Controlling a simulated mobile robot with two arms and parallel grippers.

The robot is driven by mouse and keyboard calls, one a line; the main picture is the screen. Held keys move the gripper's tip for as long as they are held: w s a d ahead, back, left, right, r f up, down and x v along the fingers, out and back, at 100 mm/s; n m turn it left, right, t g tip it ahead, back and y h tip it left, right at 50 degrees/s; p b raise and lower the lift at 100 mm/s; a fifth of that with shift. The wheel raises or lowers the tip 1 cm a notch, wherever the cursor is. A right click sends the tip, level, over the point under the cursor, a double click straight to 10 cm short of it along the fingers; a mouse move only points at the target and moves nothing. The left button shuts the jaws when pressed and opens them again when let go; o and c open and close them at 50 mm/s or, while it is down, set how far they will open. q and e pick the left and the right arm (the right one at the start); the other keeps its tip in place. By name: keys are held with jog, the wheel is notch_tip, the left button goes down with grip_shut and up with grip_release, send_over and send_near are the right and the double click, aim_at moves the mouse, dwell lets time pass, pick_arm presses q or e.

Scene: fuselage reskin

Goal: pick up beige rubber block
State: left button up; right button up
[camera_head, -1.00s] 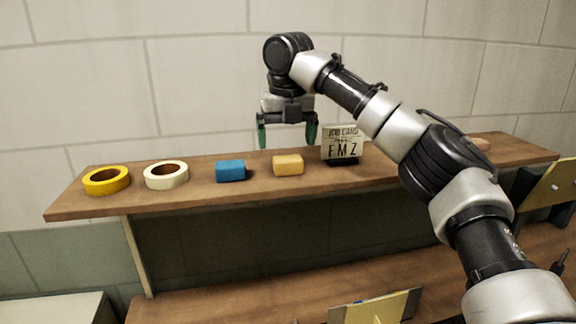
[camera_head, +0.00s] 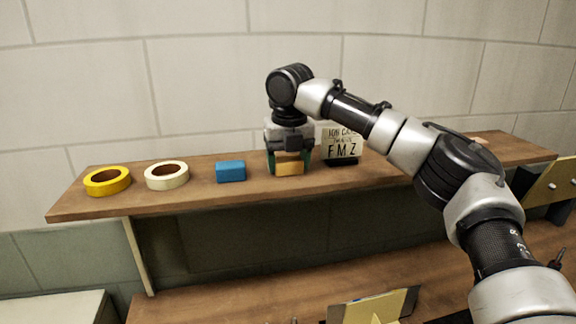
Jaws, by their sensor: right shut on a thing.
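The beige rubber block (camera_head: 289,168) is on the upper wooden shelf, between the blue block and the card sign. My right gripper (camera_head: 289,164) points down over it, with one green-tipped finger at each side of the block. The gripper is shut on the block, which sits at shelf level; I cannot tell whether it touches the wood. The block's upper part is hidden by the gripper. My left gripper is not in view.
On the wooden shelf (camera_head: 210,200) stand a blue block (camera_head: 231,171), a cream tape roll (camera_head: 167,183) and a yellow tape roll (camera_head: 95,188), left of the gripper. A lettered card sign (camera_head: 342,147) stands close on its right. A lower wooden surface (camera_head: 250,300) lies beneath.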

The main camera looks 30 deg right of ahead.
aim_at(287, 157)
jog(key=shift+c, duration=0.6)
jog(key=shift+r, duration=0.1)
notch_tip(287, 157, up, 4)
jog(key=shift+b, duration=0.6)
jog(key=s+d+r, duration=0.1)
jog(key=s+d+r+b, duration=0.1)
jog(key=s, duration=0.1)
jog(key=shift+r, duration=0.1)
jog(key=s+d+r+p, duration=0.1)
jog(key=s+d+r, duration=0.3)
jog(key=s, duration=0.2)
jog(key=shift+s+d+r, duration=0.3)
